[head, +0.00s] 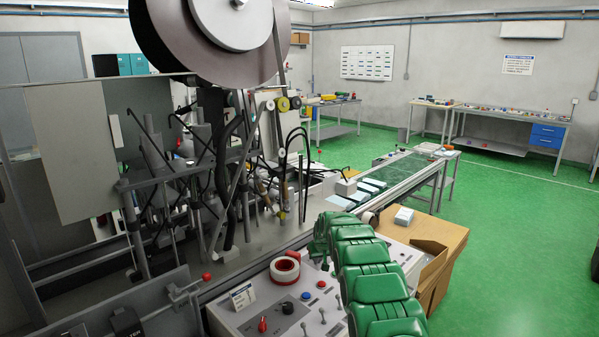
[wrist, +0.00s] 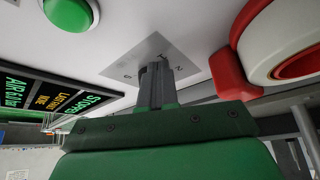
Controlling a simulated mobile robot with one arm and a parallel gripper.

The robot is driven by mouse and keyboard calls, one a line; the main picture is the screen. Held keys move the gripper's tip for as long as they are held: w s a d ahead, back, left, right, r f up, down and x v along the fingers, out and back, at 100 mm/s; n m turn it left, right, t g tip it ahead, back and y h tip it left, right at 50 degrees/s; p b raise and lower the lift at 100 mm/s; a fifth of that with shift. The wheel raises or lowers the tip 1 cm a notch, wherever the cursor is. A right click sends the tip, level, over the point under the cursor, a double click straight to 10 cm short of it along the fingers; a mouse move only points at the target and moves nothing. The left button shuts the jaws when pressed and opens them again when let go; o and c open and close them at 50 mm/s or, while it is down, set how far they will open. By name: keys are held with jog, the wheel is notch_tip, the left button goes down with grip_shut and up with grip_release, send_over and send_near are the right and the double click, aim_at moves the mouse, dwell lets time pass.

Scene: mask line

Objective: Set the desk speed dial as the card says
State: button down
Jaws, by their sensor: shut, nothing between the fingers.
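In the wrist view, my gripper (wrist: 157,68) has its grey fingers together, with the tips at a square grey dial plate (wrist: 122,70) on the white panel. A numeral 2 shows on the plate. The fingers hide most of the dial's middle, so its setting cannot be read. In the head view, my green arm reaches over the desk (head: 228,318), and my gripper (head: 319,249) is at its far end, partly hidden. A small white card (head: 243,296) stands at the desk's left; its writing is too small to read.
A red and white roll (head: 285,268) sits close by the gripper, at right in the wrist view (wrist: 285,45). A green button (wrist: 70,15) and a black display (wrist: 55,100) are on the left. The desk also has a red knob (head: 262,325), a black knob (head: 287,308) and levers.

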jog(key=shift+d, duration=0.75)
jog(key=shift+w+d, duration=0.4)
jog(key=shift+d, duration=0.2)
dwell(0.7)
jog(key=shift+s+d, duration=0.1)
jog(key=shift+s+d+r, duration=0.1)
jog(key=shift+s+d, duration=0.05)
jog(key=shift+s, duration=0.15)
notch_tip(320, 180, up, 6)
jog(key=shift+f, duration=0.1)
dwell(0.6)
